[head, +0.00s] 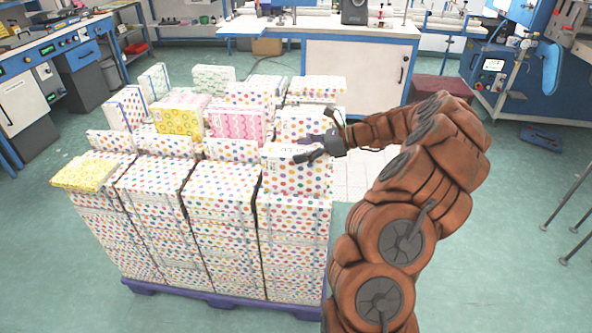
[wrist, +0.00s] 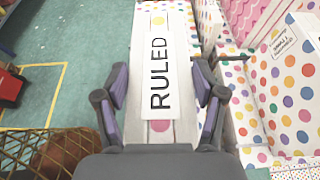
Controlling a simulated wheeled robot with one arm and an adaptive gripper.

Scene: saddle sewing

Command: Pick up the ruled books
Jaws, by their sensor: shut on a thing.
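The ruled books (wrist: 158,20) are a white pack with coloured polka dots and a white label reading RULED. In the wrist view the pack lies between the two fingers of my gripper (wrist: 160,82), which is shut on it. In the head view my gripper (head: 312,147) is at the top of the front right column of the stack, at a polka-dot pack (head: 296,178). I cannot tell from these views whether the pack is lifted clear of the packs below.
Many polka-dot packs (head: 220,200) stand in columns on a purple pallet (head: 226,301). Yellow (head: 86,172) and pink (head: 238,122) packs lie among them. A white workbench (head: 350,65) stands behind, and a blue machine (head: 505,60) at the right.

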